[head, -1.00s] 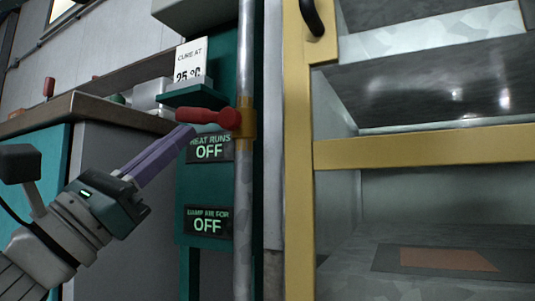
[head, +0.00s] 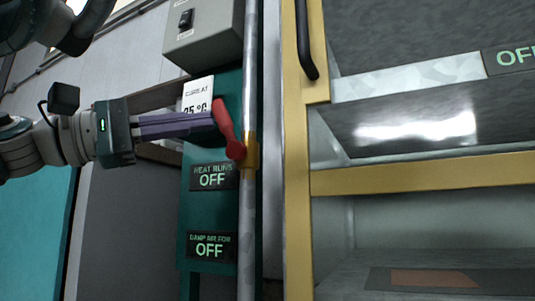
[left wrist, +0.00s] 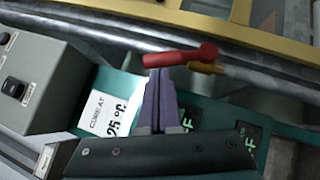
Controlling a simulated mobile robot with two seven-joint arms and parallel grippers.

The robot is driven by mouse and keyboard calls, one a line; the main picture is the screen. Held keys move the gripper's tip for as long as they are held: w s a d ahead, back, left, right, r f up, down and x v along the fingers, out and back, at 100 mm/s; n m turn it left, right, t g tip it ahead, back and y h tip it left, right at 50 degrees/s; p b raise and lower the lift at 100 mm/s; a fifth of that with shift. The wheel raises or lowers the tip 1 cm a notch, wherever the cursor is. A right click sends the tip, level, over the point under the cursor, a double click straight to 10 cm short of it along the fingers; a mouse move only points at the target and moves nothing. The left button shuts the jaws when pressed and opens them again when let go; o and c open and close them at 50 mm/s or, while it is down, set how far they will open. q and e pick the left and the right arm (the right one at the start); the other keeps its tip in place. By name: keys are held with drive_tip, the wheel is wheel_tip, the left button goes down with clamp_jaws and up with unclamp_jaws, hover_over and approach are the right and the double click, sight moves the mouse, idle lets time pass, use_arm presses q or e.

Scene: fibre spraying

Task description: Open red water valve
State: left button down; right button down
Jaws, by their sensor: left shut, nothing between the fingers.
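The red water valve handle (head: 226,124) sits on a brass fitting (head: 250,152) on a vertical grey pipe (head: 247,215). In the head view the handle points up and slightly left. My left gripper (head: 212,124) is shut and empty, its purple fingers level, with the tips at the left side of the handle. In the left wrist view the handle (left wrist: 190,56) lies across just beyond the fingertips (left wrist: 158,72); tips and handle look to be touching or nearly so. My right gripper is not in view.
A teal panel behind the pipe carries two OFF displays (head: 213,177) and a "cure at 25 °C" card (head: 197,95). A grey switch box (head: 205,35) is above. A yellow-framed cabinet (head: 420,174) with a black handle (head: 306,40) stands right of the pipe.

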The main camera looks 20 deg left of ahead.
sight(218, 106)
use_arm(q)
drive_tip(key=r+m+g+p, duration=0.1)
drive_tip(key=d+r+m+g+y+p, duration=0.1)
drive_tip(key=shift+d+m+p, duration=0.25)
drive_tip(key=shift+m+p, duration=0.05)
drive_tip(key=shift+m, duration=0.1)
drive_tip(key=shift+s+d+r+m+g+y+p, duration=0.1)
drive_tip(key=shift+d+r+m+g+y+p, duration=0.1)
drive_tip(key=shift+d+m+g+y+p, duration=0.35)
drive_tip(key=shift+p, duration=0.3)
wheel_tip(218, 106, up, 20)
drive_tip(key=p, duration=1.2)
drive_tip(key=shift+s+a, duration=0.1)
drive_tip(key=shift+a, duration=0.05)
